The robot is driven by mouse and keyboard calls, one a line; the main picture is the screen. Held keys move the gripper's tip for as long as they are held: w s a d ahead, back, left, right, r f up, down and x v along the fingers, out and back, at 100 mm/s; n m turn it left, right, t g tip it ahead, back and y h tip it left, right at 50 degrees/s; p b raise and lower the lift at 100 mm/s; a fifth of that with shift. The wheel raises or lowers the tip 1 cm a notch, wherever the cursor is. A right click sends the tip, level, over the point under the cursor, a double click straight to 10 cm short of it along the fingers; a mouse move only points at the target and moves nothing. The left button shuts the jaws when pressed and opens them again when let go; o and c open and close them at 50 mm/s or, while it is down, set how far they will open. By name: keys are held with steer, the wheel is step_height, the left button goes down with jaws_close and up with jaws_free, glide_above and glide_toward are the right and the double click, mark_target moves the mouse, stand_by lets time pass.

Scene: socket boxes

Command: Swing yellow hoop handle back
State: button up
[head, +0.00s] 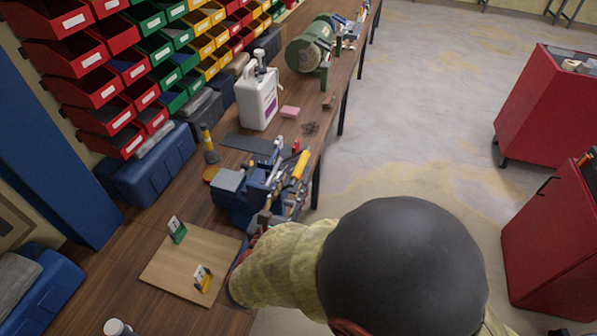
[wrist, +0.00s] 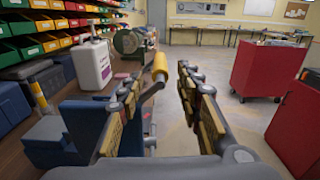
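A small yellow piece with a pale plate (head: 203,278) stands on a light wooden board (head: 160,272) near the front of the bench. A hoop shape cannot be made out at this size. A green piece with a similar plate (head: 177,231) stands farther back on the board. My gripper (wrist: 168,76) is open and empty, its two fingers apart. It is past the board, beside a blue vise-like block (head: 230,190), and the board is not in the wrist view.
A white jug (head: 258,100), a pink block (head: 290,112) and a green drum (head: 308,50) stand farther along the bench. Coloured bins (head: 95,90) line the left. Red cabinets (head: 540,105) stand at the right, with open floor (head: 420,110) between.

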mark_target(299, 171)
steer(key=shift+b+x, duration=0.4)
steer(key=shift+x, duration=2.35)
steer(key=shift+c, duration=1.2)
steer(key=c, duration=0.6)
jaws_close()
steer(key=shift+f, duration=0.15)
